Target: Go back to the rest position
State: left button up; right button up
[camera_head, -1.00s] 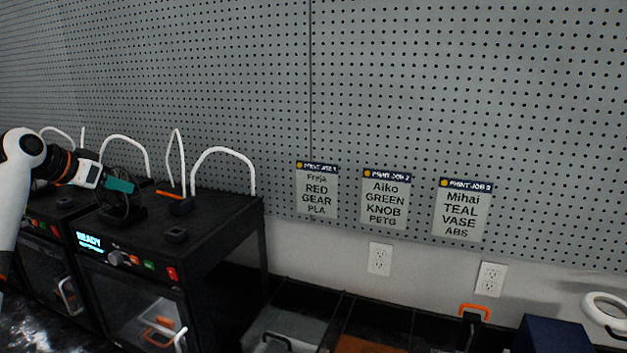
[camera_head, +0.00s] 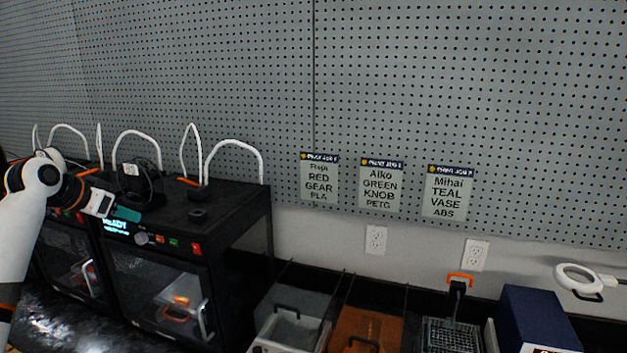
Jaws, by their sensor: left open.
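My left gripper (camera_head: 127,214) is at the left of the head view, at the end of my white arm. It has a teal tip and points right, in front of the nearer black printer (camera_head: 237,222). It is open and I see nothing held in it. The gripper covers part of the printer's READY display. My right gripper is not in view.
A second black printer (camera_head: 62,250) stands farther left. Grey (camera_head: 300,303) and orange (camera_head: 368,326) bins, a black basket (camera_head: 450,335), a blue box (camera_head: 537,318) and a ring magnifier (camera_head: 580,280) line the right. Job cards (camera_head: 319,180) hang on the pegboard (camera_head: 450,80).

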pick_arm(q)
jog(key=s+d+f+g, duration=0.1)
jog(key=s+d+f, duration=0.4)
jog(key=f, duration=0.5)
jog(key=s+d+f+m+g+y, duration=0.1)
jog(key=s+d+f+g, duration=0.1)
jog(key=s+d+f, duration=0.6)
jog(key=s+d+f+g, duration=0.1)
jog(key=s+d+f, duration=0.15)
jog(key=f, duration=0.95)
jog(key=s+d+f, duration=0.2)
jog(key=s+f, duration=0.1)
jog(key=s, duration=0.3)
jog(key=s+d+f, duration=0.3)
jog(key=s, duration=0.4)
jog(key=s+n+g+y, duration=0.2)
jog(key=s+n, duration=0.1)
jog(key=s, duration=1.3)
notch_tip(320, 180, down, 28)
jog(key=s+g+b, duration=0.1)
jog(key=b, duration=0.3)
jog(key=s+a+f+g+b, duration=0.1)
jog(key=s+a+f+b, duration=0.1)
jog(key=s+f, duration=1.5)
notch_tip(320, 180, down, 3)
jog(key=shift+a, duration=0.5)
